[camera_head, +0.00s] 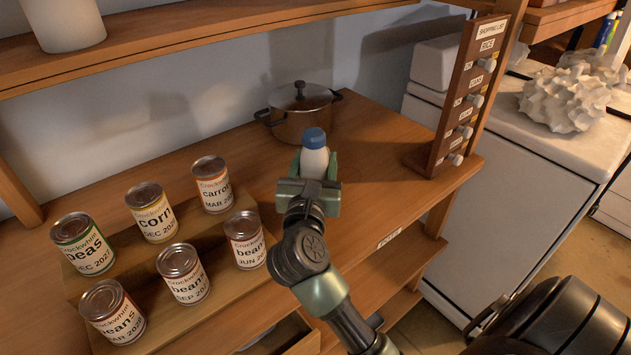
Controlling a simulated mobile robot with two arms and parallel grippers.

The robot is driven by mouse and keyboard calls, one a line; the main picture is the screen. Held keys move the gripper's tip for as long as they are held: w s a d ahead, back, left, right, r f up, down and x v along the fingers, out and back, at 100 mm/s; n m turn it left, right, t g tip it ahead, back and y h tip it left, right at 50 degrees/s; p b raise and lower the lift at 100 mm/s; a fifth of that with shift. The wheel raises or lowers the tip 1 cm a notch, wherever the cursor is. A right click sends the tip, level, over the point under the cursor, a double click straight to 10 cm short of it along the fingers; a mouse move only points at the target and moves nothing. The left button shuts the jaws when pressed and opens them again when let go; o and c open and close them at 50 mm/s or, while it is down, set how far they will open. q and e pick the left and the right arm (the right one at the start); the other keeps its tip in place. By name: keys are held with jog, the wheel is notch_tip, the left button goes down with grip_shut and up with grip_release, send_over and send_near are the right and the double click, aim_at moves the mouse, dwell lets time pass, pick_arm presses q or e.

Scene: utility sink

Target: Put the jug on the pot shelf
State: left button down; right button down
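The jug (314,158) is a small white bottle with a blue cap, upright near the middle of the view. My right gripper (314,168), on the arm that comes up from the lower right, has a green finger on each side of the jug and appears shut on it. The jug's lower part is hidden by the gripper, so I cannot tell whether it touches the wood. A lidded metal pot (303,122) stands just behind the jug on the wooden shelf (385,135). My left gripper is not in view.
Several cans, including a corn can (151,212), stand on a raised wooden step at the left. A shopping-list board (465,100) stands at the shelf's right end. An upper shelf (190,40) runs above. Bare wood lies right of the jug.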

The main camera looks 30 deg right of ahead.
jog(key=shift+f, duration=0.15)
jog(key=shift+s+f, duration=0.1)
jog(key=shift+f, duration=0.15)
notch_tip(320, 180, down, 3)
jog(key=shift+f, duration=0.45)
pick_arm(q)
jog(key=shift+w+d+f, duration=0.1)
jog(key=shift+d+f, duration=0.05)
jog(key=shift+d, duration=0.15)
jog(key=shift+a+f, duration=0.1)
pick_arm(e)
jog(key=shift+f, duration=0.1)
jog(key=c, duration=0.6)
grip_release()
jog(key=shift+f, duration=0.15)
